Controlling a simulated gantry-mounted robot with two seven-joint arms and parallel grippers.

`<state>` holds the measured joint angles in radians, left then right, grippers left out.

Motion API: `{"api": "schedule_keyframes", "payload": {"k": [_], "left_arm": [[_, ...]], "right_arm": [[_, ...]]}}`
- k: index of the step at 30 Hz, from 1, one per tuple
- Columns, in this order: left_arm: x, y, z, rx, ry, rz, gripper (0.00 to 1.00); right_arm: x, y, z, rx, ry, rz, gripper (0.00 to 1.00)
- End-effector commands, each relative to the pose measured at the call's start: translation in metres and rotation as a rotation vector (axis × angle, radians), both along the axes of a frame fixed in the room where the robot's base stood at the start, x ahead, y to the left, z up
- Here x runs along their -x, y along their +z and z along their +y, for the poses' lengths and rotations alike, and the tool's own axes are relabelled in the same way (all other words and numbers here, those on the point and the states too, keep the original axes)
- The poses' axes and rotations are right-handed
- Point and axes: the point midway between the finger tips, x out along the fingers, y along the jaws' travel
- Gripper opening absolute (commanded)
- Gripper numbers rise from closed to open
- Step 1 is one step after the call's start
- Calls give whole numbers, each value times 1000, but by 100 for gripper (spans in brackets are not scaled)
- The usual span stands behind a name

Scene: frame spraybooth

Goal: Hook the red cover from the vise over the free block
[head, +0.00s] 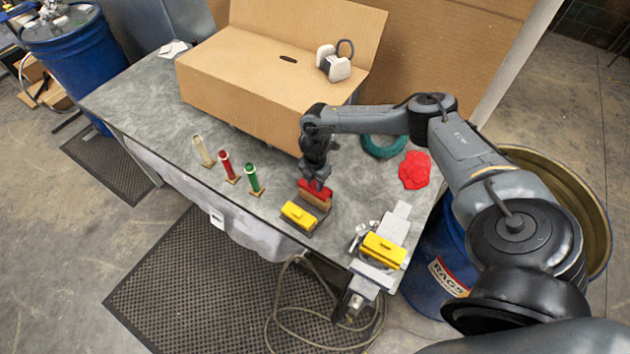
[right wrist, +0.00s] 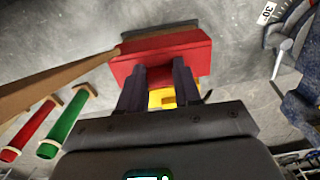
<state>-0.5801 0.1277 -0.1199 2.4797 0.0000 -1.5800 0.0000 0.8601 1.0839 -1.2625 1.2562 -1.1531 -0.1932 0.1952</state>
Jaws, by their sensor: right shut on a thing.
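The red cover (head: 314,188) is in my right gripper (head: 317,183), whose fingers are shut on it. It is at the top of a brown block (head: 315,200) on a dark stand. I cannot tell whether it rests on the block or hangs just above it. In the right wrist view the red cover (right wrist: 165,55) lies across the fingertips (right wrist: 160,78). A yellow cover (head: 299,215) sits on the neighbouring block of the stand. The vise (head: 395,228) has another yellow piece (head: 383,250) at it. My left gripper is out of view.
Cream, red and green upright pieces (head: 228,167) stand left of the stand on the grey table (head: 160,125). A large cardboard box (head: 270,75) stands behind. A red cloth (head: 414,170) and teal ring (head: 380,146) lie to the right. The table's front edge is close.

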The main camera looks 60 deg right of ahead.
Motion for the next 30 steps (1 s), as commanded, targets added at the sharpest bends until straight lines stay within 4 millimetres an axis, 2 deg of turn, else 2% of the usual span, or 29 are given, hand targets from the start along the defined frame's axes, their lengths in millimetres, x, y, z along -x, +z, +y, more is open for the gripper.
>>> {"api": "schedule_keyframes", "payload": {"k": [30], "left_arm": [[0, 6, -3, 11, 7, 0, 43]], "right_arm": [[0, 1, 0, 0, 0, 1, 2]]}}
